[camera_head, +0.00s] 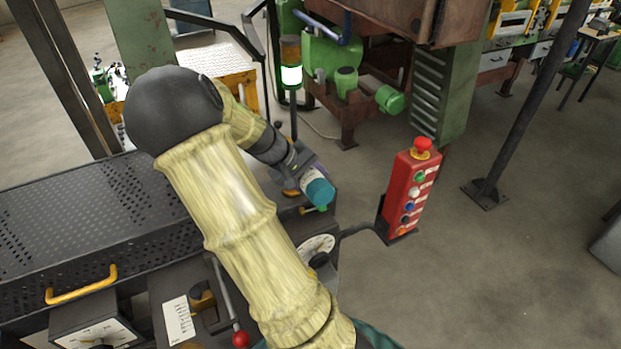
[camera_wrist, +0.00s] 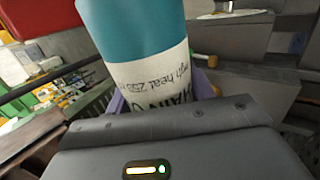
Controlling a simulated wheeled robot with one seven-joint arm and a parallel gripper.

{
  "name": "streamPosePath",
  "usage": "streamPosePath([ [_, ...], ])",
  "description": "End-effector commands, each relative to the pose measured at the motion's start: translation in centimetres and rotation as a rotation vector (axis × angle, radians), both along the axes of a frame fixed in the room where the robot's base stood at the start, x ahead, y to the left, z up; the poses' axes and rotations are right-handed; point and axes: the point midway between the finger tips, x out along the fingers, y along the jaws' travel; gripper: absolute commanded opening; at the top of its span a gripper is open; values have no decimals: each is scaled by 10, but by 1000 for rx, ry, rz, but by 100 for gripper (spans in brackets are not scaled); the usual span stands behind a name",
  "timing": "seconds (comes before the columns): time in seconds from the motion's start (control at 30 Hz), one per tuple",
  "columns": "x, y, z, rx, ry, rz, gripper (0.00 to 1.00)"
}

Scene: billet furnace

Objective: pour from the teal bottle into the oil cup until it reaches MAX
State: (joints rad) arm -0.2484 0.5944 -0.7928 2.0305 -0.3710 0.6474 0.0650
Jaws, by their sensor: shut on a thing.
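The teal bottle (camera_head: 319,191) is in my gripper (camera_head: 303,173), beyond the end of my arm in the head view. It looks tilted, with its teal part towards the lower right. In the wrist view the bottle (camera_wrist: 135,28) fills the upper middle, and its white label has black print including "high heat 250". The gripper is shut on the bottle; its fingers are mostly hidden. A small green part shows just below the bottle; I cannot tell what it belongs to. I cannot make out the oil cup, its MAX mark, or any stream.
A red button box (camera_head: 408,190) stands right of the bottle. A dial (camera_head: 318,245) and a lever with a red knob (camera_head: 241,339) are on the dark machine below. A perforated cover (camera_head: 85,215) lies left. Open floor is at the right.

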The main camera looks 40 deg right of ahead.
Motion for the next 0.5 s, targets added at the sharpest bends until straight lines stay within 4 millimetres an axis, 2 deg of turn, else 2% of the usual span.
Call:
streamPosePath([
  [0.5, 0, 0, 9, 15, 68, -1, 23],
])
